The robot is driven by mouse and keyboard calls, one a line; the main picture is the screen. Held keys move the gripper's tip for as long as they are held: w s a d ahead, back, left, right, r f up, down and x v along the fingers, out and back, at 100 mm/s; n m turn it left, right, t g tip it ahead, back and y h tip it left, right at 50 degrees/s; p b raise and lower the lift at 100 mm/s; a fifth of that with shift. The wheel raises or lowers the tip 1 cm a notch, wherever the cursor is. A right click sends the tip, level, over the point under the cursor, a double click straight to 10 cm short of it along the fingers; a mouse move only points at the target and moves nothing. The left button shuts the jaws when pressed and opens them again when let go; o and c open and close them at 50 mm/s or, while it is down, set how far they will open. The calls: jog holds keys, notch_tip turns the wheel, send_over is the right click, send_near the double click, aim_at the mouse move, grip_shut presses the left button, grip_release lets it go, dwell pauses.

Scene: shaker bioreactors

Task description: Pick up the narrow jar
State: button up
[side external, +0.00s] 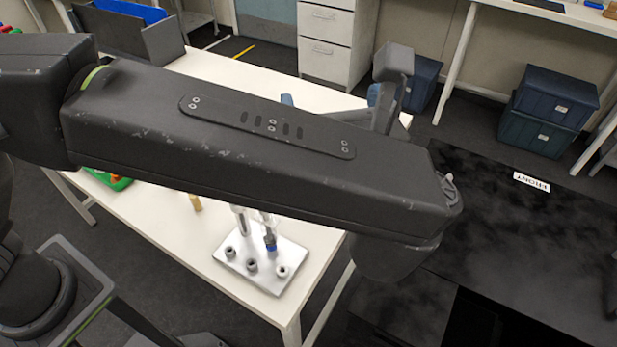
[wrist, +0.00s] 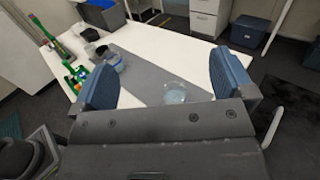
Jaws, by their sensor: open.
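In the wrist view my gripper (wrist: 165,80) is open, with a blue pad on each finger and nothing clamped. A clear jar with pale bluish contents (wrist: 175,93) shows between the fingers, partly cut off below by the gripper body. Whether it lies within the fingers' reach I cannot tell. Another clear jar with a blue band (wrist: 113,62) stands to the left, beyond the left finger. Which of the two is the narrow jar is not clear. In the side external view my arm hides both jars and most of the gripper; a blue fingertip shows behind it.
The white table (side external: 150,215) carries a metal holder (side external: 232,262) with tubes near its front corner. In the wrist view a grey mat (wrist: 150,66) crosses the table. Green parts (wrist: 77,75) and a grey bin (wrist: 103,14) stand left and behind. A black surface (side external: 510,240) lies right.

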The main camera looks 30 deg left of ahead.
notch_tip(320, 180, down, 23)
jog(key=shift+a, duration=0.1)
jog(key=shift+w+a+f, duration=0.1)
jog(key=shift+w+f, duration=0.05)
jog(key=shift+f, duration=0.2)
jog(key=x, duration=1.3)
jog(key=shift+w+a+f, duration=0.1)
jog(key=shift+w+a, duration=0.05)
jog(key=shift+a, duration=0.1)
jog(key=shift+c, duration=0.4)
jog(key=c, duration=1)
